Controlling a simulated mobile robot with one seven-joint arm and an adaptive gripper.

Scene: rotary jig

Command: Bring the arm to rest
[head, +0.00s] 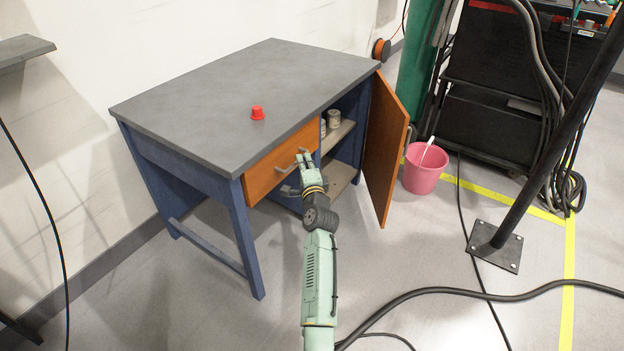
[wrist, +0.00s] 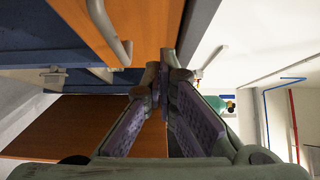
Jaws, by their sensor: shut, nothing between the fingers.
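My gripper (head: 305,163) is at the end of my pale green arm, in front of the workbench's orange drawer (head: 272,158). Its fingers are shut with nothing between them. In the wrist view the purple-padded fingers of my gripper (wrist: 163,76) meet at their tips. The drawer front (wrist: 145,25) fills the top middle there, and its grey handle (wrist: 108,35) is to the left of the fingertips, apart from them. The drawer looks nearly closed; a small gap is hard to judge.
A red cup-like object (head: 257,113) sits on the grey worktop (head: 200,100). The orange cabinet door (head: 386,150) stands open to the right of my gripper, with cans (head: 334,118) on the shelf inside. A pink bucket (head: 424,170) and cables (head: 440,292) are on the floor.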

